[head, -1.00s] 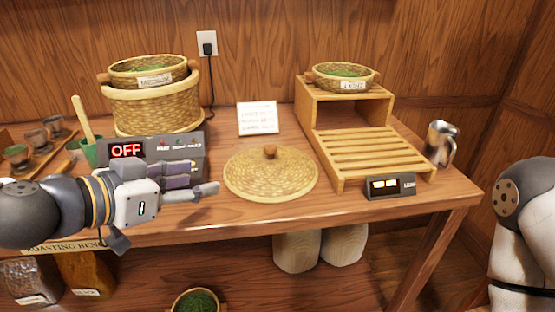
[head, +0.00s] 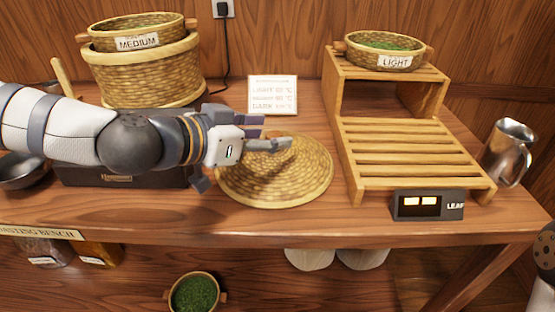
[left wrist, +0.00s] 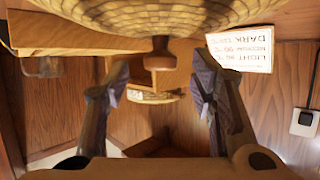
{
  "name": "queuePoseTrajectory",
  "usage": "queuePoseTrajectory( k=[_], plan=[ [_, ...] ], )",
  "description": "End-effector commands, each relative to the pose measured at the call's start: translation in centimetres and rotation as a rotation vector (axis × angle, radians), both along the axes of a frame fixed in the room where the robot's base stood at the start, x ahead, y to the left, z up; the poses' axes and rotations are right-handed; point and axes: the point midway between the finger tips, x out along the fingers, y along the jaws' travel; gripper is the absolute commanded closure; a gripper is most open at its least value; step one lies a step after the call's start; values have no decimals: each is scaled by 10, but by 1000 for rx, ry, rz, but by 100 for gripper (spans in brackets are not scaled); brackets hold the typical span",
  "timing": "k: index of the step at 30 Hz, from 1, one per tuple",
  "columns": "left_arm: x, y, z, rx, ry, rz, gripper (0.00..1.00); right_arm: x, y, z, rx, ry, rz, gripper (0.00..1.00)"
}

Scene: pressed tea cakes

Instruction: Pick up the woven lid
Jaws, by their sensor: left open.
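The woven lid (head: 300,183), a round straw-coloured cone, lies flat on the bench in the middle of the head view. My left gripper (head: 274,140) reaches in from the left over the lid's far part and hides some of its top; its fingers are apart. In the left wrist view the lid (left wrist: 150,14) fills the top of the upside-down picture. Its brown knob (left wrist: 160,54) shows between the open fingers of my left gripper (left wrist: 161,78), and I see no contact. My right gripper is out of view.
A slatted wooden rack (head: 420,150) with the LIGHT basket (head: 385,62) stands right of the lid. The MEDIUM basket (head: 135,45) sits on a larger woven basket (head: 145,80) behind my left arm. A small sign (head: 272,95) stands behind the lid; a metal jug (head: 508,150) is far right.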

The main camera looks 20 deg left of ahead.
Motion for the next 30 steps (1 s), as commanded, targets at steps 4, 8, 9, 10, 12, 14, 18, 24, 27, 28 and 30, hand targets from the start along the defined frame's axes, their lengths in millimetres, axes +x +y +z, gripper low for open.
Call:
queuePoseTrajectory(
  k=[4,8,9,10,12,14,18,24,27,28,30],
  plan=[
    [18,-9,-16,1,11,-1,49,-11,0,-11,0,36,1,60],
    [20,-10,-12,1,3,0,49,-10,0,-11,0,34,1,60],
    [20,-10,-11,1,2,0,49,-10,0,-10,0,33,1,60],
    [20,-10,-11,1,2,0,49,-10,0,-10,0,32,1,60],
    [20,-10,-10,1,2,0,58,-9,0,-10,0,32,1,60],
    [20,-10,-10,1,2,0,72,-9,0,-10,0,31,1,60],
    [20,-10,-11,0,2,0,100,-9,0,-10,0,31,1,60],
    [19,-10,-11,1,3,0,100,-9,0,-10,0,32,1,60],
    [19,-10,-10,1,3,0,100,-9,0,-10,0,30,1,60],
    [19,-10,-9,1,2,0,100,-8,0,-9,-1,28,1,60],
    [19,-10,-4,1,0,0,100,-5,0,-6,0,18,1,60]
  ],
)
